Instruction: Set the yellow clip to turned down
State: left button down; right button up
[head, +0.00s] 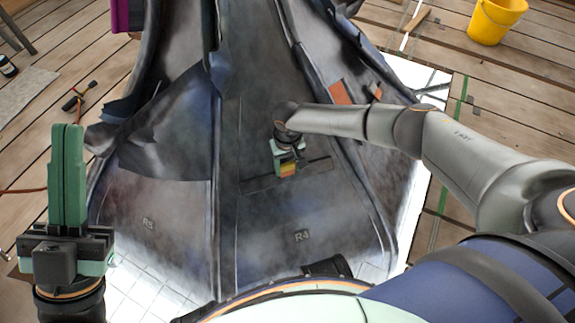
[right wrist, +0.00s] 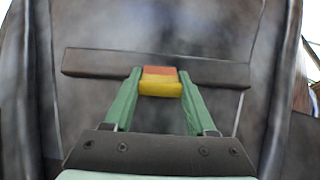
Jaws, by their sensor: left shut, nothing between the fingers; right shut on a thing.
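The yellow clip (right wrist: 160,88) sits on a dark bar (right wrist: 90,64) across the grey panel, with an orange part at its top. My right gripper (right wrist: 160,92) is shut on the clip, one green finger on each side. In the head view the clip (head: 288,169) shows small at the tip of my right gripper (head: 287,165), and the bar (head: 318,165) runs to both sides of it. Whether the clip is turned up or down is hard to tell. My left gripper (head: 67,130) is shut and empty at the far left, fingers pointing up.
The dark spire panels, marked R5 (head: 149,224) and R4 (head: 301,236), fill the middle. Raised ribs run along the panel edges. A yellow bucket (head: 497,20) stands on the wooden deck at the top right. A tool with a cord (head: 78,97) lies at the left.

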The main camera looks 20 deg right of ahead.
jog(key=c, duration=0.5)
jog(key=shift+w+r, duration=0.15)
jog(key=shift+w, duration=0.5)
jog(key=shift+w+g+b, duration=0.1)
jog(key=shift+g+b, duration=0.2)
jog(key=shift+g, duration=0.3)
jog(key=shift+d+f+g+b, duration=0.1)
jog(key=shift+f+g+b, duration=0.3)
jog(key=shift+b, duration=0.55)
grip_shut()
jog(key=shift+w+b, duration=0.1)
jog(key=shift+b, duration=0.2)
grip_release()
jog(key=shift+r+g, duration=0.15)
jog(key=shift+g, duration=0.25)
jog(key=shift+s, duration=0.25)
jog(key=o, duration=1.4)
jog(key=shift+c, duration=0.2)
